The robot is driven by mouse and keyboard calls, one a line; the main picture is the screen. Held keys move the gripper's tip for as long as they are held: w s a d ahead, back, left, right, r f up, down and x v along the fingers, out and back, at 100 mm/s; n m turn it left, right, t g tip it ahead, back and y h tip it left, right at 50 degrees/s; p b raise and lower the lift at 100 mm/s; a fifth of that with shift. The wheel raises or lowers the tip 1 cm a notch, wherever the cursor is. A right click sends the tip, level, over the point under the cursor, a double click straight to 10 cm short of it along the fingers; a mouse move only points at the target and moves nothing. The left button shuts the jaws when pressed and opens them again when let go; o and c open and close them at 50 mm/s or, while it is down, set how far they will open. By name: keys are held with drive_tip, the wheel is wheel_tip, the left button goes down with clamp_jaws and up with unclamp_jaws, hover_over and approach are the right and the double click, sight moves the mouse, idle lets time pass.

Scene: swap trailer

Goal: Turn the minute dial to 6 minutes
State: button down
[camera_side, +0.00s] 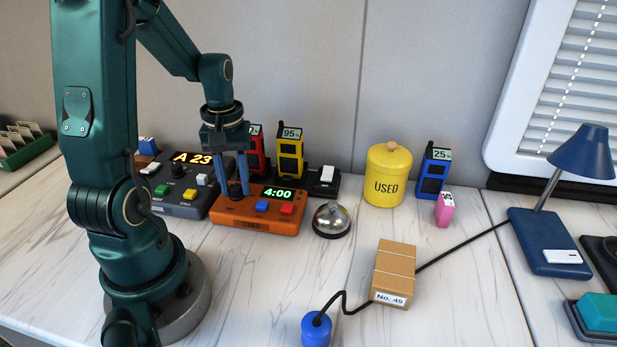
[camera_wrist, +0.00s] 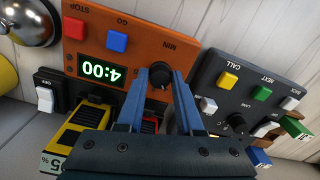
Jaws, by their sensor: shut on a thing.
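The orange timer box (camera_side: 252,222) stands on the white marbled counter, with a green display (camera_side: 277,194) reading 4:00. It also shows upside down in the wrist view (camera_wrist: 99,47), with a red STOP button, a blue GO button and a black dial (camera_wrist: 161,75) marked MIN. My gripper (camera_side: 237,188) points down over the left part of the timer. In the wrist view my gripper's two blue fingers (camera_wrist: 160,87) reach to the dial and are shut on it. The fingers partly hide the dial in the side view.
A dark grey call box (camera_side: 185,190) showing A 23 stands close to the timer's left. A silver bell (camera_side: 332,219) is just to its right. Red and yellow handsets (camera_side: 290,153) and a white rocker switch (camera_side: 327,174) stand behind. A yellow USED canister (camera_side: 387,175) is farther right.

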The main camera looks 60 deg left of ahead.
sight(235, 187)
drive_tip(key=m, duration=0.3)
drive_tip(key=shift+m, duration=0.4)
drive_tip(key=shift+d+m, duration=0.1)
drive_tip(key=shift+m, duration=1.7)
drive_tip(key=c, duration=0.6)
unclamp_jaws()
drive_tip(key=shift+o, duration=0.2)
drive_tip(key=shift+r, duration=0.1)
drive_tip(key=shift+r, duration=2.45)
